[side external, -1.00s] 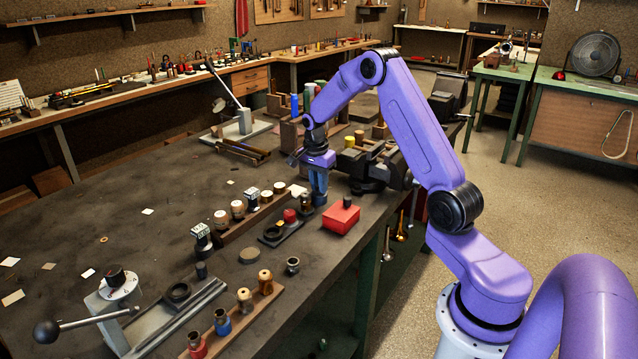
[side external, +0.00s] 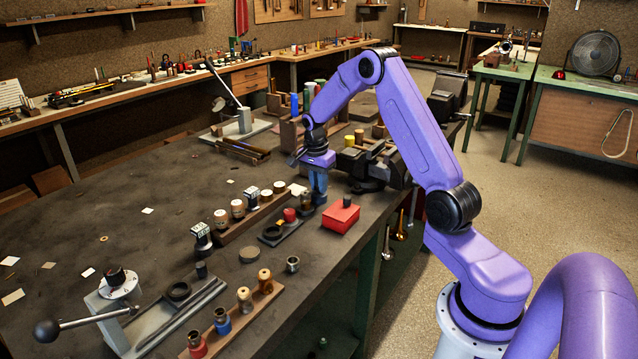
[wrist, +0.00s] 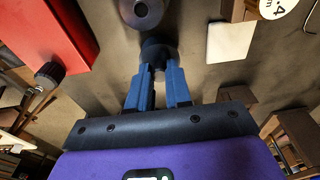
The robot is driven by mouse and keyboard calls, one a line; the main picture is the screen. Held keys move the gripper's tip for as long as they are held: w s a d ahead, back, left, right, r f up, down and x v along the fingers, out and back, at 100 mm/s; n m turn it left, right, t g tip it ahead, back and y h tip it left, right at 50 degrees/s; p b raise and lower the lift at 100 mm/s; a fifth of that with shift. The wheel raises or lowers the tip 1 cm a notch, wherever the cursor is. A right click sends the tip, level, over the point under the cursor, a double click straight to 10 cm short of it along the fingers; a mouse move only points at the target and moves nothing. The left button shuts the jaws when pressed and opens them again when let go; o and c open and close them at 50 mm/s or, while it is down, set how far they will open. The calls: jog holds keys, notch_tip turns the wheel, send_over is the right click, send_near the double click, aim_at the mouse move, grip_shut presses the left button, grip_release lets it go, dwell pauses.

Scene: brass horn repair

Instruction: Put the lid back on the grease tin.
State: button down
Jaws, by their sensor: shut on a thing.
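My gripper (side external: 319,200) is low over the bench near its right edge, pointing down. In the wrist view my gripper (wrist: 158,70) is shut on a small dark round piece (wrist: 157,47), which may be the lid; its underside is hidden. I cannot tell whether it touches the bench. I cannot say for sure which thing is the grease tin. A flat, round grey-brown piece (side external: 249,256) lies on the bench toward the front. A dark round piece with a central hole (wrist: 141,9) stands just beyond the held piece in the wrist view.
A red box (side external: 341,217) with a dark knob is close by, also in the wrist view (wrist: 45,42). A dark holder (side external: 270,241), a small metal cup (side external: 292,264) and a rack of jars (side external: 237,209) stand nearby. A vise (side external: 372,168) is behind.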

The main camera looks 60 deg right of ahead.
jog(key=shift+c, duration=2.4)
grip_release()
jog(key=shift+r, duration=0.15)
jog(key=shift+r, duration=3.35)
